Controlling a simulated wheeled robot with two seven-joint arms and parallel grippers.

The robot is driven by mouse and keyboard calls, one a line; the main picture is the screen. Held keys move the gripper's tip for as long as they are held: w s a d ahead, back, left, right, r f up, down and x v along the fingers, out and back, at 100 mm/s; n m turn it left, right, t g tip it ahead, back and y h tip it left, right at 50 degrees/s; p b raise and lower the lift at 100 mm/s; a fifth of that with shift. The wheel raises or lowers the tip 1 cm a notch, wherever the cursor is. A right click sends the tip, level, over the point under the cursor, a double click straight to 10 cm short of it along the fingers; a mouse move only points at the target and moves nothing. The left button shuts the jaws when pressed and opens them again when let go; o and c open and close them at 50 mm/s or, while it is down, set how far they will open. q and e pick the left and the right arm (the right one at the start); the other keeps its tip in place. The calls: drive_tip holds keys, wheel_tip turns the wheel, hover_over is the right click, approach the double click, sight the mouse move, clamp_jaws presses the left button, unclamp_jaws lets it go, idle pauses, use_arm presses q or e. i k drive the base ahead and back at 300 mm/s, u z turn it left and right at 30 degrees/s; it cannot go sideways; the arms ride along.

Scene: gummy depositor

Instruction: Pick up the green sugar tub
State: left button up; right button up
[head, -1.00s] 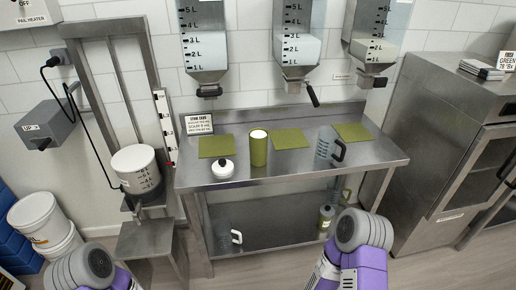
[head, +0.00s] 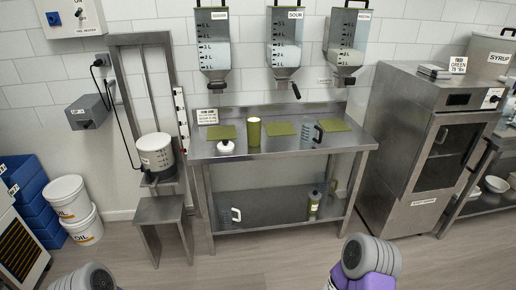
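A tall olive-green tub (head: 254,133) stands upright on the steel table (head: 215,153), at the back between green mats. A white lid-like piece with a dark knob (head: 227,148) lies in front of it to the left. Parts of my two arms show at the bottom edge, well short of the table. Neither gripper's fingers are in view. Nothing touches the tub.
A clear jug (head: 308,135) stands right of the tub. Hoppers (head: 284,55) hang above. A cabinet (head: 415,150) is on the right, buckets (head: 68,200) left. Floor in front is clear.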

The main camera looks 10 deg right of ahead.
sight(254, 132)
drive_tip(key=u, duration=1.1)
drive_tip(key=i, duration=1.2)
